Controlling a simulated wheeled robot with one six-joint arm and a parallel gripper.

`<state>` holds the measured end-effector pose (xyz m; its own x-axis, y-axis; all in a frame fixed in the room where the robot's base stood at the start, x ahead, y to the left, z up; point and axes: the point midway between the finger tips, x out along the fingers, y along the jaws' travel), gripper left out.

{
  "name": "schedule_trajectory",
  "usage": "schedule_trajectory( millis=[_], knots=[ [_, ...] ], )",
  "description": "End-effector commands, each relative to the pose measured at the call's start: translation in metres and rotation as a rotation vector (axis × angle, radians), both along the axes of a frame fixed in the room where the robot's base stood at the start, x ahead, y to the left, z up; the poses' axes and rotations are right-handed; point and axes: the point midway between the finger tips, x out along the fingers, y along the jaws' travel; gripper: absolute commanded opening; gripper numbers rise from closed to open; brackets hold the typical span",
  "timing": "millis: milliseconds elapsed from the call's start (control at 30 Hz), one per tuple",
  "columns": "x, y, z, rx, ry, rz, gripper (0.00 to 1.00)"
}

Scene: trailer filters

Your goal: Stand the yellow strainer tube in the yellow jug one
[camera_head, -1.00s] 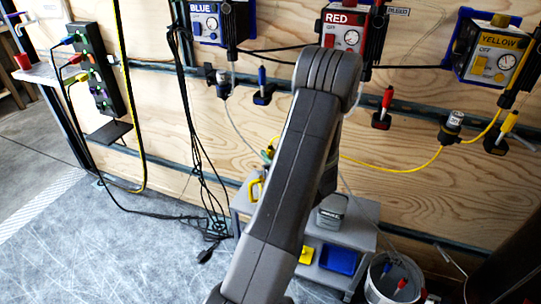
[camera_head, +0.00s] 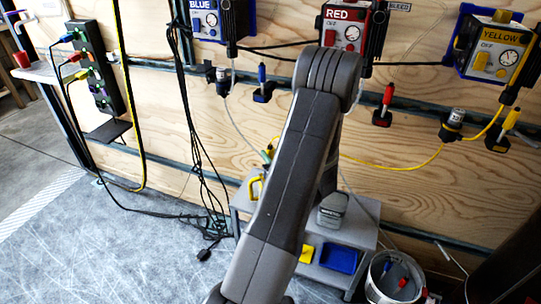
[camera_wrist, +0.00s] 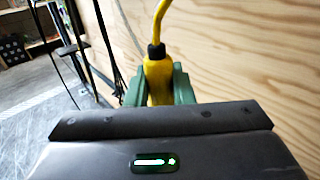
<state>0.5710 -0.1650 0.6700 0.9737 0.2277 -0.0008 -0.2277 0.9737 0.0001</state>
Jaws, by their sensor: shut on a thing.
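My gripper (camera_wrist: 159,88) has green fingers and is shut on a yellow tube-shaped piece (camera_wrist: 158,78) with a black collar, apparently the yellow strainer tube. A yellow hose rises from its top in the wrist view. In the head view the arm hides most of the gripper; a bit of green and yellow hose shows left of the arm, above the grey cart. A yellow loop-shaped thing (camera_head: 255,187) stands at the cart's left end, partly behind the arm. I cannot tell whether it belongs to the yellow jug one. No jug is clearly seen.
The grey cart (camera_head: 362,236) bears a grey container (camera_head: 332,209), with a blue tray (camera_head: 340,258) below. A white bucket (camera_head: 372,290) stands at its right. The yellow hose (camera_head: 410,167) runs along the plywood wall from the yellow box (camera_head: 492,50).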

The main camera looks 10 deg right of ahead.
Motion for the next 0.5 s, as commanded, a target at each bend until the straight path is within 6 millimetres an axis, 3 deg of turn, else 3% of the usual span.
schedule_trajectory(
  millis=[500],
  knots=[
    [0.0001,-0.0001,-0.0084,0.000,-0.001,0.000,0.00]
  ],
)
